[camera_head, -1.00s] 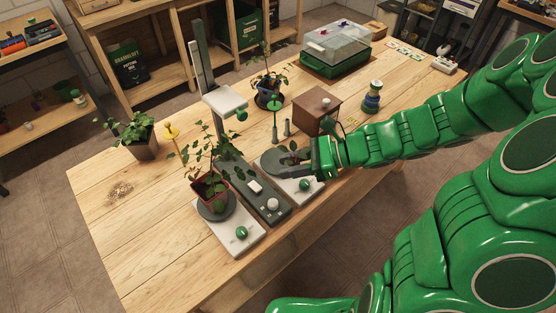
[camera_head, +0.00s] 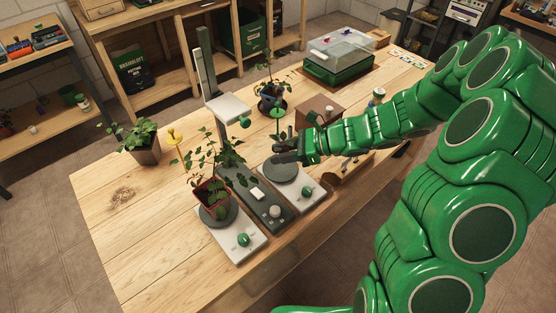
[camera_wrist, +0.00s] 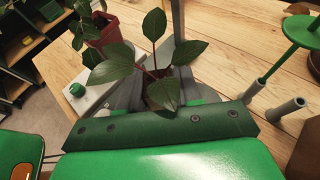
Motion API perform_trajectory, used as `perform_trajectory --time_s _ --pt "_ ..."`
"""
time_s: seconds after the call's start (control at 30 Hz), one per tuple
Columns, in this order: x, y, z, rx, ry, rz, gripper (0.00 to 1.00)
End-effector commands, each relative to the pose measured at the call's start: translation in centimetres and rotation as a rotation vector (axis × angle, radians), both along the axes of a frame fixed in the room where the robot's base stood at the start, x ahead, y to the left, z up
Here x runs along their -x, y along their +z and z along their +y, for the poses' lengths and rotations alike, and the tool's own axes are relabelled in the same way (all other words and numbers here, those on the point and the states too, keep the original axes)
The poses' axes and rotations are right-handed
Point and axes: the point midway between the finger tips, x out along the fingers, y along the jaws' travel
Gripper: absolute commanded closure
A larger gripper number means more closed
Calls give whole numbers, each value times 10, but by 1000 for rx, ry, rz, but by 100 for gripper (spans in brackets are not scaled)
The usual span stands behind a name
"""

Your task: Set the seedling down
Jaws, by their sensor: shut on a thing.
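My gripper (camera_head: 284,155) reaches in from the right over the workbench, above a bare round grey plate (camera_head: 285,168) on a white base. In the wrist view my gripper (camera_wrist: 160,92) is shut on a seedling (camera_wrist: 117,69) with broad dark green leaves. Its lower part is between the jaws, and the leaves hide much of it. In the head view the held seedling is hard to tell from the foliage left of the jaws. Another seedling in a red pot (camera_head: 211,194) stands upright on the left round plate; this pot also shows in the wrist view (camera_wrist: 104,34).
A dark grey unit (camera_head: 254,202) with a tall post sits between the two white bases. Green (camera_head: 277,112) and yellow (camera_head: 174,137) disc stands, a brown box (camera_head: 318,108) and potted plants (camera_head: 143,146) stand around. The bench's left front is clear.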

Motion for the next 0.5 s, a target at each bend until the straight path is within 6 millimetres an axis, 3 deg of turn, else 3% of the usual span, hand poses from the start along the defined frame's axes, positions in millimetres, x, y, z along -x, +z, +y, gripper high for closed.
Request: perform_trajectory --time_s 0.2,0.5 --pt "-17 -23 6 1 1 1 95" --pt "-31 -40 11 1 -2 1 95"
